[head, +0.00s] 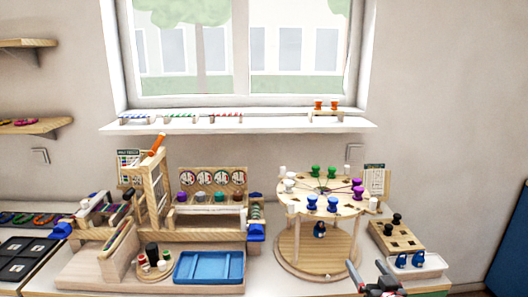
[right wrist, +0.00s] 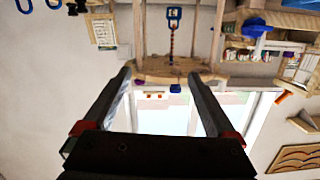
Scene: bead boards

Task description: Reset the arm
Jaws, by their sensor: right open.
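My right gripper (head: 380,272) shows at the bottom right of the head view, in front of the table between the round wooden stand and the white tray. In the right wrist view its two fingers (right wrist: 160,90) are spread wide apart with nothing between them, so it is open and empty. That view is upside down, with the window between the fingers. My left gripper is not in either view.
A round wooden stand (head: 318,258) with coloured pegs stands near the gripper. A white tray (head: 432,262) with blue pieces and a wooden peg block (head: 398,238) are to its right. A blue tray (head: 208,268) and a wooden frame stand left. A window sill (head: 270,124) runs behind.

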